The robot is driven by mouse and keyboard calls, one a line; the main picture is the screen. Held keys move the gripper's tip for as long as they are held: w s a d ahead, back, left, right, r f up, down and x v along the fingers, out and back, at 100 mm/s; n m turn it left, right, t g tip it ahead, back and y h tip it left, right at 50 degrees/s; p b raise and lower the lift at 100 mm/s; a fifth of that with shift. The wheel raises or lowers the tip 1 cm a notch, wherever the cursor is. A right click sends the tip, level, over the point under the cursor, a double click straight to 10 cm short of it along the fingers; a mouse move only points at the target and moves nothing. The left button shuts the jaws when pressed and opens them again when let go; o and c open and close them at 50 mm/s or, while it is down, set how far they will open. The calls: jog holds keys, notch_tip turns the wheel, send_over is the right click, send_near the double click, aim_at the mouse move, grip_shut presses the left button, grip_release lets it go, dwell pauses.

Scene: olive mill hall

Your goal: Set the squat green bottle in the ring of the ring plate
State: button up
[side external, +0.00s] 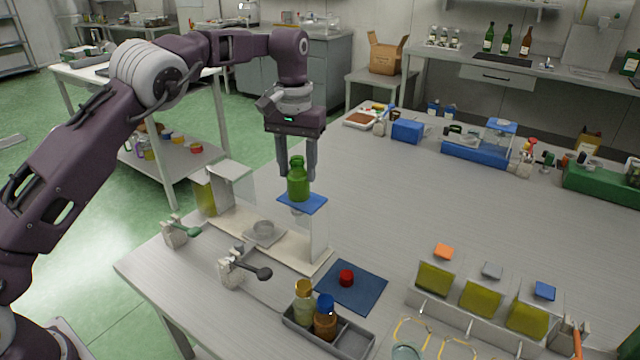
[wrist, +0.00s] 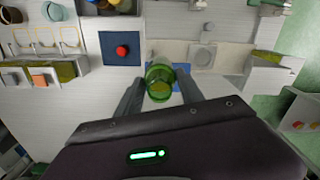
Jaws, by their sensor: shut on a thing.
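The squat green bottle (side external: 298,184) is upright in my gripper (side external: 297,168), held near its neck with the fingers pointing down. In the wrist view the bottle (wrist: 159,82) is between the fingertips (wrist: 160,76). It appears right over a blue plate (side external: 315,203) on a clear upright; I cannot tell whether it touches. A square grey plate with a raised round ring, seemingly the ring plate (side external: 252,239), lies on the pale base left of the bottle in the side view. It shows right of the bottle in the wrist view (wrist: 194,64), and its ring looks empty.
A pale block (side external: 232,184) stands at the base's far end. Levered fixtures (side external: 235,270) stand in front. A dark blue mat (side external: 365,292) with a red cap, a grey tray (side external: 350,340) with bottles, and yellow-filled bins (side external: 480,298) are nearer. The table's middle is clear.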

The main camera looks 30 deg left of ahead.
jog(key=shift+w+a+n, duration=0.8)
jog(key=shift+a+n, duration=1.2)
jog(key=shift+a, duration=4.9)
notch_tip(320, 180, down, 15)
jog(key=shift+f, duration=0.6)
jog(key=shift+f, duration=0.55)
jog(key=shift+f, duration=0.45)
